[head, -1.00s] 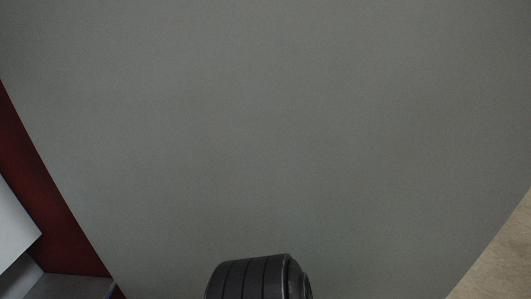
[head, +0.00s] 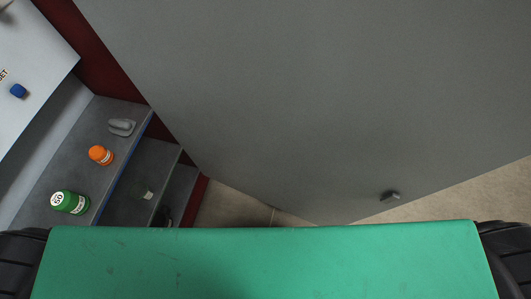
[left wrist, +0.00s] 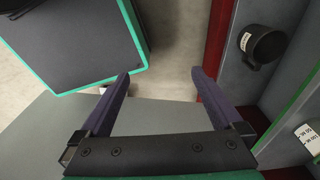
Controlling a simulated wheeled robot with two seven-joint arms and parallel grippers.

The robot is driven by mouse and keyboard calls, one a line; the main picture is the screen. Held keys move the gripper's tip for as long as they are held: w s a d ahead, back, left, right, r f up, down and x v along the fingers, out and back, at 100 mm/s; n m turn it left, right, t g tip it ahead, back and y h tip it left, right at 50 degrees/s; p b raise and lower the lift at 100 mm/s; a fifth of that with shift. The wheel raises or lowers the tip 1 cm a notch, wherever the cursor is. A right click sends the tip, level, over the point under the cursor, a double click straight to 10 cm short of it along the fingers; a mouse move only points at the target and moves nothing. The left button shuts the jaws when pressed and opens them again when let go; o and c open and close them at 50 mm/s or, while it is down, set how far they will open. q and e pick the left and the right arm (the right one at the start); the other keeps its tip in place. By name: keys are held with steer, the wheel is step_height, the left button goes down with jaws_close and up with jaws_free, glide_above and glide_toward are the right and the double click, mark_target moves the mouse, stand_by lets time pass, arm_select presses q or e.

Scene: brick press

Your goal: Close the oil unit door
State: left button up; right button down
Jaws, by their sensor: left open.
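The oil unit door is a large plain grey panel (head: 300,90) that fills most of the head view. It stands open, swung out from the dark red frame (head: 95,45) of the unit at the left. A small dark handle (head: 389,196) sits near its lower edge. In the left wrist view my left gripper (left wrist: 160,85) is open, with two dark purple fingers and nothing between them. A grey panel, likely the door (left wrist: 160,117), lies behind the fingers; I cannot tell whether they touch it. My right gripper is in neither view.
Shelves (head: 72,150) inside the unit hold a green can (head: 70,202), an orange bottle (head: 101,155) and a grey item (head: 121,127). The left wrist view shows a dark container (left wrist: 263,45) at the right. Bare floor (head: 235,207) shows below the door.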

arm_select(q)
steer(key=shift+s+a, duration=0.1)
steer(key=shift+s, duration=0.25)
